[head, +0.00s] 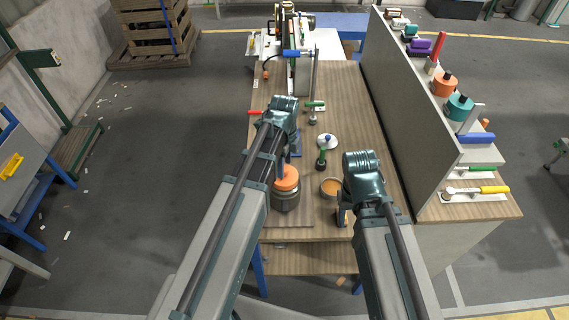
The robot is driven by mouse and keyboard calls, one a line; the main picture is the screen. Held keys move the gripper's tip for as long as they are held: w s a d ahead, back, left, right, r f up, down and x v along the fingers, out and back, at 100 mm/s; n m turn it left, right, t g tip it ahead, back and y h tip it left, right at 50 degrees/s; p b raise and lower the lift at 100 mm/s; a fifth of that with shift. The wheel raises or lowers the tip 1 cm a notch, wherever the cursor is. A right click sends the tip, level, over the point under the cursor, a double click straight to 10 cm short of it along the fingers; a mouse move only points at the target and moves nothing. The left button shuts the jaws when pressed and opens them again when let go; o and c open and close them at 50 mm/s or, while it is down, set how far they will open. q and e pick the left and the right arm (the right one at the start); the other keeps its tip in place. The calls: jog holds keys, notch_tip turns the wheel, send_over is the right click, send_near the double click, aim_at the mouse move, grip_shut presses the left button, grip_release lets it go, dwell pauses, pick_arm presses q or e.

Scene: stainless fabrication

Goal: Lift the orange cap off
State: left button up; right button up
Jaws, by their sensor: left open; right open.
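The orange cap (288,179) sits on top of a dark grey round container (286,202) near the front left of the wooden bench. My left gripper (286,163) is open above and beside the cap, and my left arm partly hides the cap's left side. Whether a finger touches the cap I cannot tell. My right gripper (342,213) is open, low over the bench to the right of the container and just in front of a small metal bowl. Its fingers are mostly hidden by my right arm.
The metal bowl (331,187) with orange contents, a green-handled tool (321,157) and a white round lid (327,141) stand right of the container. A tall grey partition (405,125) bounds the bench (346,90) on the right, with several tools behind it.

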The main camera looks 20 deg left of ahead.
pick_arm(q)
jog(key=shift+f+b, duration=0.35)
jog(key=shift+f, duration=0.4)
grip_shut()
